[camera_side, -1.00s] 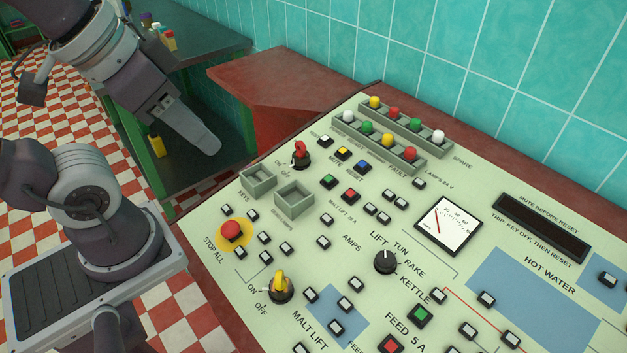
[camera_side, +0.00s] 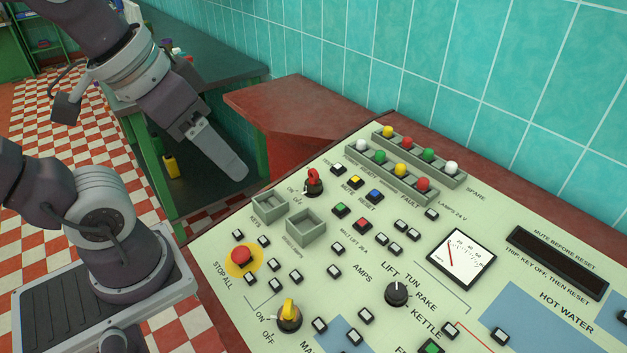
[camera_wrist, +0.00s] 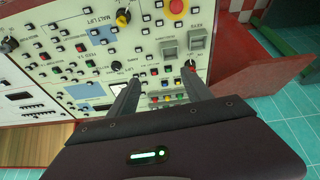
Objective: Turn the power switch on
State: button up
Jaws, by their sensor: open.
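Two rotary switches with ON and OFF marks are on the pale green control panel (camera_side: 215,262): a red one (camera_side: 313,183) near its far left corner and a yellow one (camera_side: 289,315) near the front. I cannot read which is labelled power. Each handle's exact setting is unclear. My gripper (camera_side: 238,172) hangs above and left of the panel's far left edge, left of the red switch in the picture and touching nothing. In the wrist view my gripper (camera_wrist: 160,77) is open and empty; the red switch (camera_wrist: 189,65) shows by the right fingertip, the yellow switch (camera_wrist: 122,17) near the top.
A red stop button (camera_side: 242,255) on a yellow disc and two open grey boxes (camera_side: 306,229) stand near the red switch. Lamp rows (camera_side: 400,165) and small push buttons (camera_side: 362,225) crowd the panel. A red-brown counter (camera_side: 300,105) and a tiled wall (camera_side: 400,50) lie behind.

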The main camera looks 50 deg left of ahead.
jog(key=w+a+n+g, duration=0.2)
jog(key=w+n, duration=0.2)
jog(key=w, duration=0.5)
jog(key=n+g, duration=0.3)
jog(key=n, duration=0.7)
send_over(313, 169)
jog(key=f, duration=1.5)
jog(key=shift+s+d+f, duration=0.1)
jog(key=shift+d+f, duration=0.15)
jog(key=shift+f, duration=0.15)
jog(key=f, duration=0.7)
jog(key=shift+a, duration=0.2)
jog(key=shift+f, duration=0.5)
grip_shut()
